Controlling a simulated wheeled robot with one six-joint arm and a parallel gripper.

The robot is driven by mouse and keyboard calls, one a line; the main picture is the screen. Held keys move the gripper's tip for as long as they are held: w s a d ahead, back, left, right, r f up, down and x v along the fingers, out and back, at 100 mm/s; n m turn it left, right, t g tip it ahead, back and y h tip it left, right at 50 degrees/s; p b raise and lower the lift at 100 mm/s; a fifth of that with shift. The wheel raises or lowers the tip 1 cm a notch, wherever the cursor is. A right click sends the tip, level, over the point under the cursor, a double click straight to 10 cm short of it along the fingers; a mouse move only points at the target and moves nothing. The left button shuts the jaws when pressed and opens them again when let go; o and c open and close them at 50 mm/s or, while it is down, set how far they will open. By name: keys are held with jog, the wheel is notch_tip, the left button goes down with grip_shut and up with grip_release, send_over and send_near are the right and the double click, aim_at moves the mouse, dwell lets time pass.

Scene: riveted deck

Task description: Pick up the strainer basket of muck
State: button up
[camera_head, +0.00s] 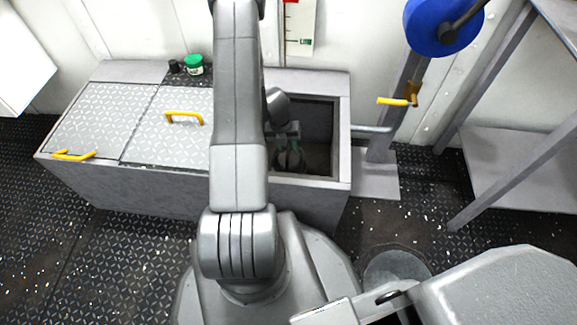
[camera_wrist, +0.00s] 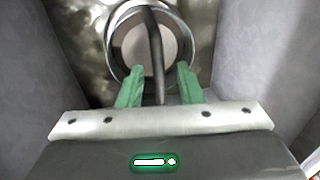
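The strainer basket (camera_wrist: 134,52) is at the top of the wrist view, a round metal rim around a pale inside. Its dark bar handle (camera_wrist: 156,50) arches across the middle and comes down between my fingers. My gripper (camera_wrist: 158,82) has two green fingers, one on each side of the handle, with a clear gap to it on both sides. The gripper is open and holds nothing. In the head view my arm reaches down into the open well (camera_head: 316,120) of the grey box; the basket there is mostly hidden and hard to make out.
Grey walls of the well stand close on both sides in the wrist view. Murky patches show around the basket. Closed tread-plate lids (camera_head: 178,135) with yellow handles cover the box's left part. A green-lidded jar (camera_head: 194,65) stands behind them. A blue wheel (camera_head: 440,26) hangs upper right.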

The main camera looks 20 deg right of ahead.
jog(key=shift+d+f, duration=0.1)
jog(key=shift+f, duration=0.75)
jog(key=shift+r, duration=0.1)
grip_shut()
dwell(0.6)
